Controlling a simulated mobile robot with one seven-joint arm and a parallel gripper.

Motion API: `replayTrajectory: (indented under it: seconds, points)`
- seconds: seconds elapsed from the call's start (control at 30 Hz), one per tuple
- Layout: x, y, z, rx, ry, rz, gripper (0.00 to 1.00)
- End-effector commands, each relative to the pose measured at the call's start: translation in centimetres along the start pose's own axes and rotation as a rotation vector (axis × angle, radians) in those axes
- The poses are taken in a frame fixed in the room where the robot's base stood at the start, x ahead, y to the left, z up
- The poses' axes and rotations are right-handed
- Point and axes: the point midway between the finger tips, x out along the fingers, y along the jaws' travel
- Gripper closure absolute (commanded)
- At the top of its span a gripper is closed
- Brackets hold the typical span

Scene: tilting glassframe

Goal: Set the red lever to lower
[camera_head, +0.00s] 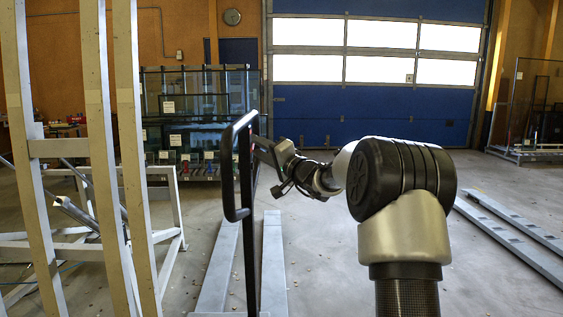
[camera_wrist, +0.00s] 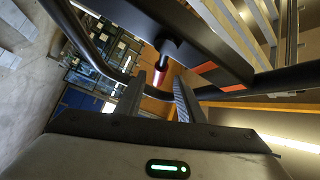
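A black upright post with a looped handle (camera_head: 232,170) stands left of my gripper (camera_head: 258,147) in the head view. In the wrist view, a black beam (camera_wrist: 190,35) crosses above my gripper (camera_wrist: 160,78). A short dark peg (camera_wrist: 166,52) sticks out from this beam, just beyond my fingertips.
Orange-red marks (camera_wrist: 207,67) sit on the beam. In the head view, wooden-faced uprights (camera_head: 100,140) stand at the left, and a rack of glass panes (camera_head: 200,110) stands behind. Pale floor rails (camera_head: 274,265) lie below the post.

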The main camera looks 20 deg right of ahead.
Motion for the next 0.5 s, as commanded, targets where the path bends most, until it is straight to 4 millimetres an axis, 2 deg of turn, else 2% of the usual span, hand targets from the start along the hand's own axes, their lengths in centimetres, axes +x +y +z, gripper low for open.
replayTrajectory:
  seconds: [0.03, 0.3, 0.5]
  points:
    - [-1.4, 0.0, -0.1, -0.002, 0.003, 0.002, 0.65]
    - [-8.1, 0.0, -0.1, -0.001, 0.004, 0.003, 0.65]
    - [-11.6, -0.1, -0.1, -0.003, 0.002, 0.000, 0.65]
